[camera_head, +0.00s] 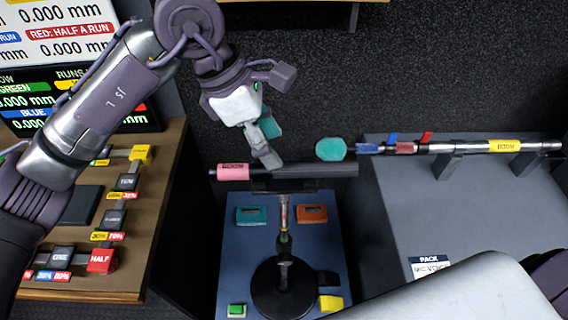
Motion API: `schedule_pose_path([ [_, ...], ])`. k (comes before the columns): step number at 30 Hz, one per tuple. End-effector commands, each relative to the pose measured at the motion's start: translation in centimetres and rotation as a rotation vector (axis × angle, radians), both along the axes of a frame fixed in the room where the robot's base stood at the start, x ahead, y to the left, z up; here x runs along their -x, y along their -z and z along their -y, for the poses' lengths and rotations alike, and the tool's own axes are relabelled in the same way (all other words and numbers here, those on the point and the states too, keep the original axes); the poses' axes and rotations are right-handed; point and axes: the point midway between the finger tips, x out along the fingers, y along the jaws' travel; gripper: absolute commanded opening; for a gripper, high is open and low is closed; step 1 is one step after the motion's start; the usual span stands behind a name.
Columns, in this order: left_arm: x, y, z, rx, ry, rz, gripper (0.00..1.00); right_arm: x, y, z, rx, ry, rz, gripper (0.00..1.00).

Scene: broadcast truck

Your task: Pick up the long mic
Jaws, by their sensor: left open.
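A long dark tube (315,171) with a pink labelled end (233,172) lies level across the middle, behind a blue panel; it looks like the long mic, though I cannot read its label. My left gripper (268,144) comes down from the upper left and is open. Its fingertips are just above the tube in the picture, near its left half; I cannot tell whether they touch it. Nothing shows between the fingers. My right gripper is out of view.
The blue panel (239,270) holds a black round base (268,302) with an upright stem. A silver pole (470,147) rests on supports over a grey bench (400,205), a teal piece (331,149) by its left end. A brown board (150,220) with labelled blocks stands left.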

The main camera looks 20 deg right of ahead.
Motion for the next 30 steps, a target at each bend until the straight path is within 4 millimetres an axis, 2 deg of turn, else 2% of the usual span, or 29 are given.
schedule_pose_path([
  [3, 0.5, 1.0, 0.3, -0.001, 0.003, -0.005, 0.57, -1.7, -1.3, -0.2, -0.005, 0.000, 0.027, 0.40],
  [6, 1.1, 2.4, 0.6, -0.001, 0.003, -0.006, 0.57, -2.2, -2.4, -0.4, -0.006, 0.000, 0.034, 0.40],
  [12, 1.2, 4.6, 1.4, 0.000, 0.001, -0.002, 0.57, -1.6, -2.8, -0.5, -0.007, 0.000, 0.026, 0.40],
  [19, 1.1, 4.9, 1.4, 0.000, 0.001, -0.001, 0.57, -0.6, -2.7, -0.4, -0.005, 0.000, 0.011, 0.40],
  [30, 1.1, 4.8, 1.4, 0.000, 0.001, -0.001, 0.00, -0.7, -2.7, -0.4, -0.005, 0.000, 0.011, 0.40],
])
